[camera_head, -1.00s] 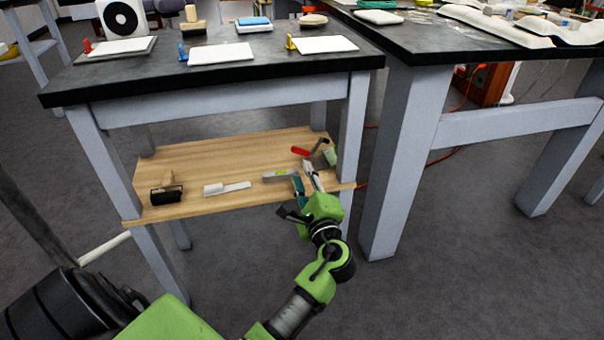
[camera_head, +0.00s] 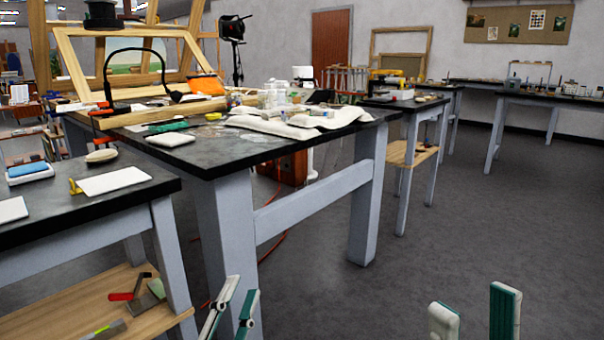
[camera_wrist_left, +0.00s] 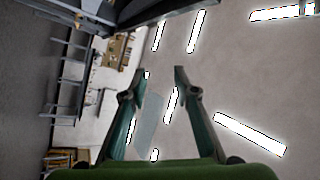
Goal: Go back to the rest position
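My left gripper (camera_head: 240,287) stands at the bottom of the head view, fingers pointing up and apart, in front of the tables. It also shows in the left wrist view (camera_wrist_left: 160,72), open, with nothing between its fingers. My right gripper (camera_head: 473,300) is at the bottom right of the head view. Its two fingers are spread wide, with only floor seen between them. Both arms behind the grippers are out of the head view.
A low wooden shelf (camera_head: 151,318) with several hand tools is at the lower left, under a small dark-topped table (camera_head: 92,214). A larger dark-topped table (camera_head: 208,158) carrying many items stands behind. The grey floor (camera_head: 470,225) at right is clear.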

